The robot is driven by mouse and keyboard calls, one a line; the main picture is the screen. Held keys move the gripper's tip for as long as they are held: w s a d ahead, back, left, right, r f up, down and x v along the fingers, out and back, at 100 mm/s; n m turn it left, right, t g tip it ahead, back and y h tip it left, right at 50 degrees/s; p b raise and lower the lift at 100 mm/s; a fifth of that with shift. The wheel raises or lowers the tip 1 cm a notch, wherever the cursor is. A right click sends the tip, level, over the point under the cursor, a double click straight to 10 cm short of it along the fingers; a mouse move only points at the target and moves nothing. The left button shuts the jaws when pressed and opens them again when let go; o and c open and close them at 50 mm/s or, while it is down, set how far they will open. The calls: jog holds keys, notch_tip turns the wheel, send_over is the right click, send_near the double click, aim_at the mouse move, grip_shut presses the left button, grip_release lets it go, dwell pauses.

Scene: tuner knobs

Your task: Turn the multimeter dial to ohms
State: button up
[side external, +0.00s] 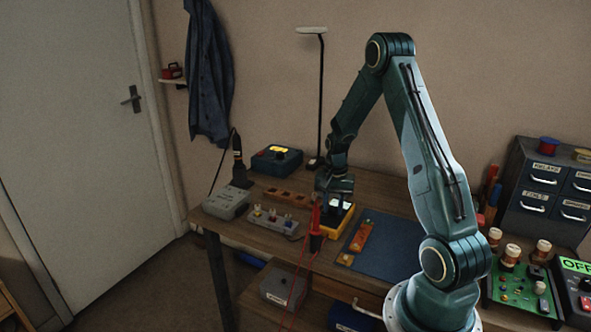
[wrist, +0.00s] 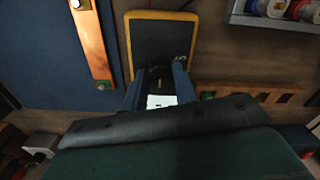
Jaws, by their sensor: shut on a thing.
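The multimeter (side external: 347,222) has a yellow-orange rim and lies on the workbench under my gripper (side external: 337,197). In the wrist view the multimeter (wrist: 161,34) shows its dark face, with a lit display at its lower part between my fingers. My gripper (wrist: 158,77) points down at the face and is shut on the dark dial (wrist: 157,74), one blue finger on each side. The dial's pointer and its range marks are too dark and small to read. My fingers and palm hide part of the dial and the lower part of the meter.
A blue mat (side external: 388,240) with an orange bar (side external: 361,236) lies to the right. Red leads (side external: 303,262) hang over the bench's front edge. A power strip (side external: 272,222), a grey box (side external: 226,203) and a teal box (side external: 277,160) stand to the left.

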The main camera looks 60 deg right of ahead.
aim_at(333, 209)
dwell(0.4)
jog(key=o, duration=1)
jog(key=shift+r, duration=0.15)
notch_tip(333, 209, up, 14)
jog(key=shift+f, duration=0.2)
